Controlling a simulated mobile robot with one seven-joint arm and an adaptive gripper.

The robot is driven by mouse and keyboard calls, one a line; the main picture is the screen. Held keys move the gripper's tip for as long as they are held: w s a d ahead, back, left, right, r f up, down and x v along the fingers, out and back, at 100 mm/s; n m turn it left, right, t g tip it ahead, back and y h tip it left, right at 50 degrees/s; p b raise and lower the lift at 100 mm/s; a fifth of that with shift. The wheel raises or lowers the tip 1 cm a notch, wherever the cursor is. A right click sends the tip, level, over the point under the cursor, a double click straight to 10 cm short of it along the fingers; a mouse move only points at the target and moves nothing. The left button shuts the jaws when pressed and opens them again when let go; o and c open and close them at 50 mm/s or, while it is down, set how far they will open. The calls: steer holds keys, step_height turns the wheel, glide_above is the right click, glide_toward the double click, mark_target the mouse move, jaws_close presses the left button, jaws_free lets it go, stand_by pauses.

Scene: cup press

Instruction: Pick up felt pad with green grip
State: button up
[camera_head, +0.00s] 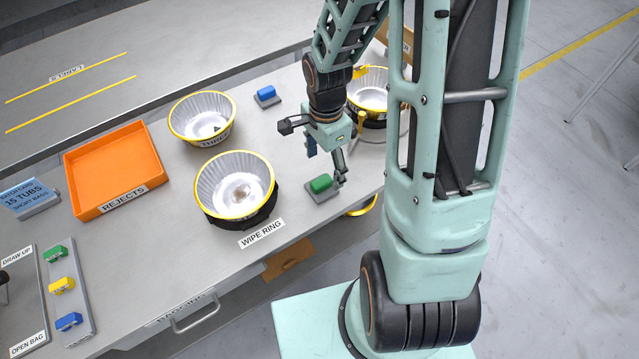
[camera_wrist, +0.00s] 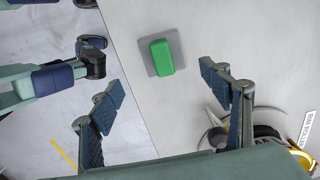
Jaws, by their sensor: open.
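The felt pad with the green grip (camera_head: 321,185) lies on the grey table near its front edge, right of the WIPE RING label. It is a green block on a flat grey square. In the wrist view the green grip (camera_wrist: 161,57) and its grey pad (camera_wrist: 147,47) lie beyond the fingertips, roughly between the two finger lines. My gripper (camera_head: 325,165) is open and empty, above and close to the pad; in the wrist view its fingers (camera_wrist: 165,90) are spread wide. I cannot tell the exact height gap.
A yellow-rimmed bowl (camera_head: 234,187) stands left of the pad, with another bowl (camera_head: 202,117) behind it. A third bowl (camera_head: 369,92) stands behind my arm. A blue-grip pad (camera_head: 266,94) lies farther back. An orange rejects tray (camera_head: 112,168) is at left.

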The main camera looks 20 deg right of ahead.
mark_target(322, 181)
steer(key=shift+w+a+f, duration=0.1)
steer(key=shift+a+f, duration=0.05)
steer(key=shift+f, duration=1.8)
steer(key=shift+w+a+f, duration=0.1)
steer(key=shift+a+f, duration=0.05)
steer(key=shift+f, duration=1.8)
steer(key=shift+c, duration=0.6)
steer(key=c, duration=1.1)
steer(key=shift+r, duration=0.15)
